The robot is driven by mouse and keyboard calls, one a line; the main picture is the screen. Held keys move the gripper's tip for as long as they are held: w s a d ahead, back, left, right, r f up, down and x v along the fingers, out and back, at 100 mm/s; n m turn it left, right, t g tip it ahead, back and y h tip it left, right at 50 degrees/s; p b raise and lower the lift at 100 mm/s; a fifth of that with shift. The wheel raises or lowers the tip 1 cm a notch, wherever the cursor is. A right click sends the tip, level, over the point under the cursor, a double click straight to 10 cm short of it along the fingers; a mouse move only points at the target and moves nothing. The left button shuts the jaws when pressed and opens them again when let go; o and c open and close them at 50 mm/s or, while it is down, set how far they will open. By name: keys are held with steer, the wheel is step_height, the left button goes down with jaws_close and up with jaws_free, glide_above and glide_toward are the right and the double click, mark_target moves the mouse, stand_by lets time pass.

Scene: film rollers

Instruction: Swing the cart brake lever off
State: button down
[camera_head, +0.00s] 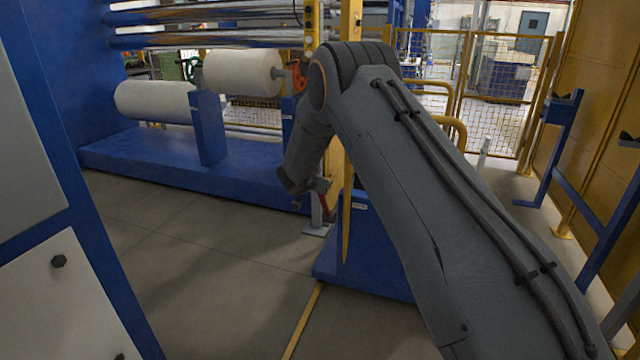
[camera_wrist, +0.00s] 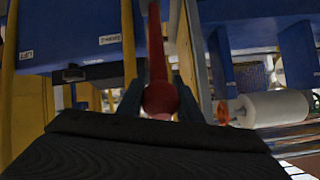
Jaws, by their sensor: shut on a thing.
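The red brake lever (camera_wrist: 157,48) rises in the middle of the wrist view, with a round red knob at its near end. My gripper (camera_wrist: 160,92) has its two dark fingers on either side of the knob, shut on it. In the head view a short red piece of the lever (camera_head: 325,203) shows just below my wrist, beside the blue cart (camera_head: 372,260). The fingertips are hidden there behind my arm. The cart's blue panel (camera_wrist: 85,35) with white labels fills the upper left of the wrist view.
A blue roller stand (camera_head: 180,165) with white film rolls (camera_head: 240,73) stands at the back left. Yellow mesh fencing (camera_head: 500,80) is behind, and a blue frame (camera_head: 560,140) stands at right. The grey floor (camera_head: 200,240) left of the cart is clear.

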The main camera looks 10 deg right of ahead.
steer(key=shift+s+d+f, duration=0.1)
steer(key=shift+f, duration=0.15)
steer(key=c, duration=1.3)
jaws_free()
steer(key=shift+r, duration=0.1)
steer(key=shift+s+a+r, duration=0.2)
steer(key=shift+a+r, duration=0.05)
steer(key=shift+a, duration=0.05)
steer(key=shift+p+v, duration=0.3)
steer(key=shift+v, duration=3.25)
steer(key=shift+s+d, duration=0.1)
